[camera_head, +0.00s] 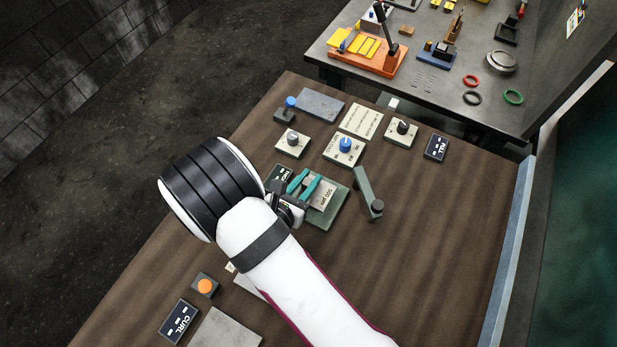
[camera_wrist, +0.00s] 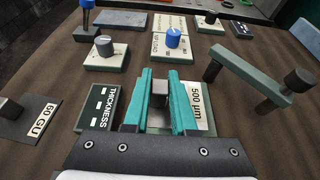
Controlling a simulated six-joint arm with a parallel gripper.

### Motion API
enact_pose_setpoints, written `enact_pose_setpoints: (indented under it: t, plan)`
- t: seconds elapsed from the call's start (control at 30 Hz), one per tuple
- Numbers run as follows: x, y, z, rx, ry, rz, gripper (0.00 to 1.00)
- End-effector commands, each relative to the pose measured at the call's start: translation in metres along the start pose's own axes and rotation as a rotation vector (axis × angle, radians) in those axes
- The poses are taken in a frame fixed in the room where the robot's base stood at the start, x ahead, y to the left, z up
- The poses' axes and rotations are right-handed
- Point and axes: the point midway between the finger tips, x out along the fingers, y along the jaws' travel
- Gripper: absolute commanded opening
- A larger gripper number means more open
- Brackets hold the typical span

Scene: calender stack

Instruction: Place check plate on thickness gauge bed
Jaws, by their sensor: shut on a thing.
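My gripper (camera_head: 306,184) has teal fingers, which also show in the wrist view (camera_wrist: 161,76). It is shut on a small grey block (camera_wrist: 160,88) that looks like the handle of the check plate. The pale check plate marked 500 µm (camera_wrist: 197,106) shows to the right of the fingers, and also in the head view (camera_head: 327,196). It appears over the grey-green thickness gauge bed (camera_head: 325,217). I cannot tell whether it touches the bed. The fingers hide part of the plate. A dark THICKNESS label (camera_wrist: 101,108) is at the left.
A grey-green arm with a dark knob (camera_head: 367,194) stands just right of the bed. A blue knob panel (camera_head: 344,147) and a grey knob panel (camera_head: 292,144) are behind. A 60 GU plate (camera_wrist: 38,122) lies at the left. The right tabletop (camera_head: 440,230) is clear.

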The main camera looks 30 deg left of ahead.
Motion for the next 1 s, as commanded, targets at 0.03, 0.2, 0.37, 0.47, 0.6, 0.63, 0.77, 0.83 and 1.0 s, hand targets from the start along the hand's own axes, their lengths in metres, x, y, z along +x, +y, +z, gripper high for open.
enact_pose_setpoints:
  t: [0.03,0.2,0.37,0.47,0.6,0.63,0.77,0.83,1.0]
  plan:
    - [0.0006,-0.0001,-0.0013,-0.001,0.000,0.000,0.00]
    - [0.0026,0.0000,-0.0060,-0.001,0.000,-0.001,0.00]
    - [0.0044,-0.0002,-0.0105,-0.001,0.000,-0.001,0.00]
    - [0.0045,-0.0001,-0.0107,-0.001,0.001,0.000,0.26]
    - [0.0044,-0.0001,-0.0106,-0.001,0.000,0.000,0.51]
    - [0.0044,-0.0001,-0.0106,-0.001,0.000,0.000,0.54]
    - [0.0044,-0.0001,-0.0105,-0.001,0.000,0.000,0.54]
    - [0.0044,-0.0001,-0.0104,-0.001,0.000,0.000,0.54]
    - [0.0012,0.0004,-0.0022,0.002,-0.001,0.000,0.54]
